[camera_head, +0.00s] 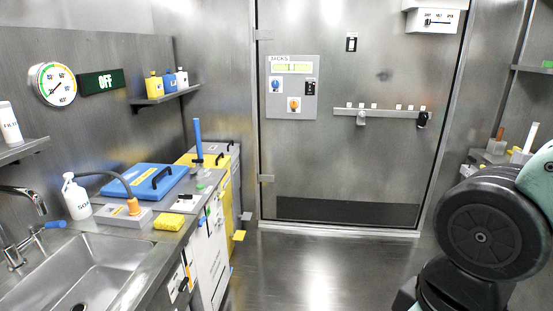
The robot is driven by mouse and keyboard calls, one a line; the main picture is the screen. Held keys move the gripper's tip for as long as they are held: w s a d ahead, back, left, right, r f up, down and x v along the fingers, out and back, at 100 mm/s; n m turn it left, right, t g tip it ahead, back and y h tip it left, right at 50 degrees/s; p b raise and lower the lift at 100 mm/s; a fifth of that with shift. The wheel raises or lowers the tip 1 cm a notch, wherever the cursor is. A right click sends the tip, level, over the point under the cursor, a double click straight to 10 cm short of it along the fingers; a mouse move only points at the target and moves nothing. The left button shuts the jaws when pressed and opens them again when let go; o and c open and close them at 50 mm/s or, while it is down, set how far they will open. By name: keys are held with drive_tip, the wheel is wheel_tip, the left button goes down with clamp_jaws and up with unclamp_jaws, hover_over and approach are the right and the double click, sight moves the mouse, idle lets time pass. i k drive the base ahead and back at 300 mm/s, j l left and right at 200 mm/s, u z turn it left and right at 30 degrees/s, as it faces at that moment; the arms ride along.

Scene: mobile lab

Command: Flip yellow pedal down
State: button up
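A small yellow pedal (239,236) sticks out low at the front of the yellow bin (236,190), near the floor. It looks roughly flat; its exact tilt is too small to tell. The yellow bin stands at the far end of the left counter, with a yellow lid (213,160) bearing a black handle. My gripper is not in view. Only dark and pale green links of my arm show at the right edge, well apart from the pedal.
A yellow sponge (169,222) and a soap bottle (76,197) are on the counter. The metal floor (310,265) between the counter and my arm is clear. A closed metal door (355,160) is ahead.

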sight(240, 236)
drive_tip(key=i+l+u, duration=0.1)
drive_tip(key=i+u, duration=0.2)
drive_tip(key=i, duration=0.15)
drive_tip(key=i+l+u, duration=0.3)
drive_tip(key=i, duration=0.15)
drive_tip(key=i+l+u, duration=0.3)
drive_tip(key=i, duration=0.15)
drive_tip(key=i+l, duration=0.15)
drive_tip(key=i, duration=0.3)
drive_tip(key=i+l+u, duration=0.1)
drive_tip(key=i, duration=0.35)
drive_tip(key=i+l, duration=0.2)
drive_tip(key=i, duration=0.3)
drive_tip(key=i+l+u, duration=0.1)
drive_tip(key=i, duration=0.35)
